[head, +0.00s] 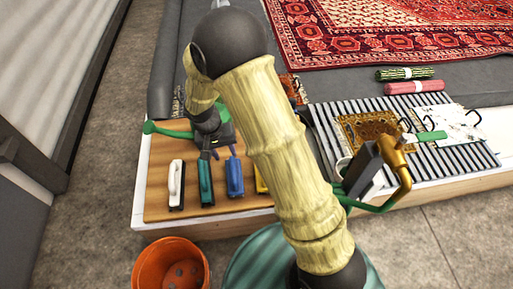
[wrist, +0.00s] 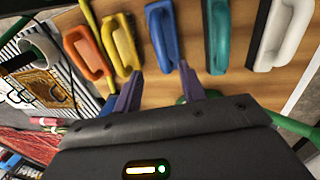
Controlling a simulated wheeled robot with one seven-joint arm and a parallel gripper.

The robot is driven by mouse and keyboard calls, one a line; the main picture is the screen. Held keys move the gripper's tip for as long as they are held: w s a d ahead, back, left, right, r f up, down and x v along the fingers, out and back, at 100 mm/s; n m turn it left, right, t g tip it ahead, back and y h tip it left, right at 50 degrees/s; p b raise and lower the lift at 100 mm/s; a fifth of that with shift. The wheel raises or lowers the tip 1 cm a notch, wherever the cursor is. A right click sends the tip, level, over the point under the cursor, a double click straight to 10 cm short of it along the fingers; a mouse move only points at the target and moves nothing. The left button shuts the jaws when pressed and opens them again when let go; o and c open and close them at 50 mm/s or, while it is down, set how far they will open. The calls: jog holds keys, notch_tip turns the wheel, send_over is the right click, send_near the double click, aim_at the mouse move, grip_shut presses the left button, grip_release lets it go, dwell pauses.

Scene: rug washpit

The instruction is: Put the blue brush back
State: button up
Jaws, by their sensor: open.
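The blue brush (head: 235,178) lies on the tan wooden board (head: 160,150), in a row with other brushes. In the wrist view the blue brush (wrist: 161,35) is just beyond the fingertips, roughly centred between them. My gripper (head: 222,153) is over the board, close to the far end of the blue brush. In the wrist view my gripper (wrist: 161,68) is open, with nothing between its fingers. I cannot tell its exact height above the board.
A teal brush (head: 206,183) and a white brush (head: 176,185) lie left of the blue one. A yellow brush (wrist: 123,42) and an orange brush (wrist: 88,52) lie on its other side. An orange bucket (head: 170,240) stands in front. A striped rack (head: 440,155) is right.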

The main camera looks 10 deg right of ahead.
jog(key=s+d+r+t+y, duration=0.2)
jog(key=s+d+r, duration=1)
jog(key=d, duration=0.3)
jog(key=shift+d+r+t, duration=0.3)
jog(key=shift+d+r, duration=0.1)
jog(key=shift+r, duration=0.2)
jog(key=shift+s, duration=0.1)
jog(key=shift+p+v, duration=0.85)
jog(key=shift+c, duration=0.5)
jog(key=shift+w, duration=0.25)
